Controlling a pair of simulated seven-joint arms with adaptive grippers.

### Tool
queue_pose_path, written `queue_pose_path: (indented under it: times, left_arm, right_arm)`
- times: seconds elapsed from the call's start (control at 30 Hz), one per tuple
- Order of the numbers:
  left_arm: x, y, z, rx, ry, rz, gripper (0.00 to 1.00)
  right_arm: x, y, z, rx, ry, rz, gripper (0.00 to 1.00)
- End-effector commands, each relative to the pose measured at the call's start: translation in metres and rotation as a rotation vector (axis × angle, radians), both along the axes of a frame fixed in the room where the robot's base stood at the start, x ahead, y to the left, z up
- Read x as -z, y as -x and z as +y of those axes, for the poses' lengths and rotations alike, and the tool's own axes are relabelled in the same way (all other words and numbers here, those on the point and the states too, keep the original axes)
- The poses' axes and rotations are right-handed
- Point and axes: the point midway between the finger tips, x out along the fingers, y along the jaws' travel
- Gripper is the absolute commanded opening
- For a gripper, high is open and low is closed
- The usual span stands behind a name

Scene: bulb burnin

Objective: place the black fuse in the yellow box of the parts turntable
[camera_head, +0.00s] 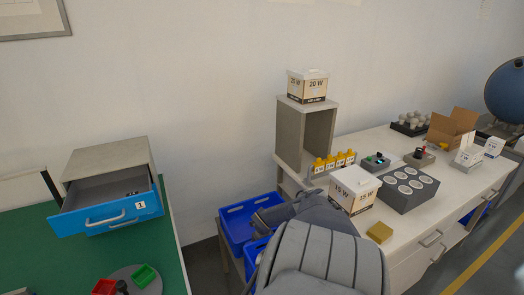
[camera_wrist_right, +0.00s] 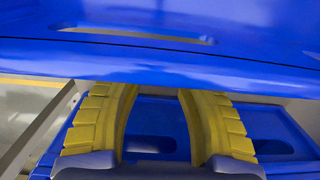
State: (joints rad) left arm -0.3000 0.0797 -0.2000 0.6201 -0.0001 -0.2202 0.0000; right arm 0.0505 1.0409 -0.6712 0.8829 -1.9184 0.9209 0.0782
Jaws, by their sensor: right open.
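The grey parts turntable (camera_head: 152,287) is at the bottom left on the green table, cut off by the picture edge. It carries a red box (camera_head: 104,287) and a green box (camera_head: 144,276); no yellow box shows. A dark upright piece (camera_head: 122,286) stands between them; I cannot tell what it is. A small dark item (camera_head: 131,194) lies in the open blue-fronted drawer, too small to identify as the black fuse. My right gripper (camera_head: 262,219) is over the blue crates. In the right wrist view its yellow fingers (camera_wrist_right: 158,92) are apart and empty. My left gripper is not visible.
Blue crates (camera_head: 235,222) stand between the tables; a blue wall (camera_wrist_right: 160,60) is close before my right fingers. The drawer (camera_head: 112,213) juts over the green table. The right bench holds a bulb box (camera_head: 354,190), a grey socket block (camera_head: 405,190) and a shelf (camera_head: 305,135).

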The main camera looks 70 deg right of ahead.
Motion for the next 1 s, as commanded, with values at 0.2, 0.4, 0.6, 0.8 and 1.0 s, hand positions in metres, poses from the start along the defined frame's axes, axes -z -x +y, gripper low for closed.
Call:
queue_pose_path:
  times: [0.2, 0.4, 0.6, 0.8, 1.0]
  left_arm:
    - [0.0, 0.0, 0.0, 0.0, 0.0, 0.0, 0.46]
    - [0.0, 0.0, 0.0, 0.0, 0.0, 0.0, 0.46]
    - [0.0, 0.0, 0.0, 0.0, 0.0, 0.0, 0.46]
    - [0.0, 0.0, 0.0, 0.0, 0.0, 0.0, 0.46]
    - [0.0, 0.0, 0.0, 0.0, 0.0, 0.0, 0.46]
  right_arm:
    - [0.017, -0.001, 0.0, 0.002, 0.001, -0.001, 0.4]
    - [0.022, 0.0, 0.0, 0.001, 0.001, 0.0, 0.4]
    - [0.022, 0.0, 0.0, 0.0, 0.001, 0.001, 0.4]
    - [0.022, 0.0, 0.0, 0.0, 0.001, 0.001, 0.24]
    - [0.022, 0.0, 0.0, 0.0, 0.001, 0.001, 0.01]
